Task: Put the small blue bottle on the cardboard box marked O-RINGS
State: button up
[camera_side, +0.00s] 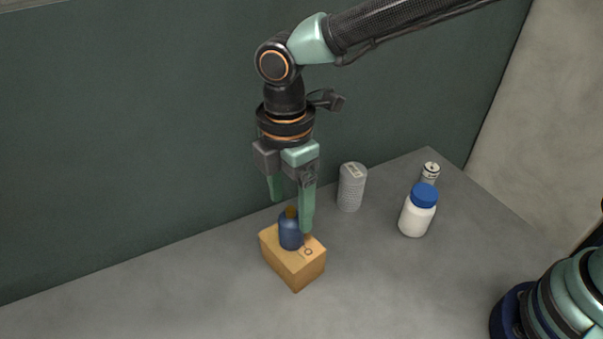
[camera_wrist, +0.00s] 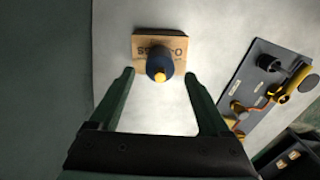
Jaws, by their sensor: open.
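The small blue bottle (camera_side: 290,232) with a brownish-yellow cap stands upright on top of the cardboard box (camera_side: 290,266). In the wrist view the bottle (camera_wrist: 159,63) is seen from above, over the middle of the box (camera_wrist: 140,43), and partly covers the box's lettering. In the wrist view the fingertips (camera_wrist: 159,73) are apart on either side of the bottle, with a gap to each side. Nothing is held.
A grey perforated cylinder (camera_side: 351,187) stands behind to the right. A white bottle with a blue lid (camera_side: 416,212) and a small white can (camera_side: 430,172) are farther right. A dark panel with yellow fittings (camera_wrist: 262,90) lies right in the wrist view. The front of the table is clear.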

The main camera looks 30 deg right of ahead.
notch_tip(320, 180, up, 6)
jog(key=shift+r, duration=0.25)
jog(key=shift+d+r, duration=0.2)
jog(key=shift+r, duration=0.1)
jog(key=s+d+r+m+t, duration=0.1)
jog(key=s+d+m+t, duration=0.1)
jog(key=d+m, duration=0.8)
jog(key=s+d+r+m+t, duration=0.2)
jog(key=d+m, duration=0.7)
jog(key=d, duration=0.9)
jog(key=shift+s+d+m+t, duration=0.4)
jog(key=shift+s+t, duration=0.1)
jog(key=shift+t, duration=0.3)
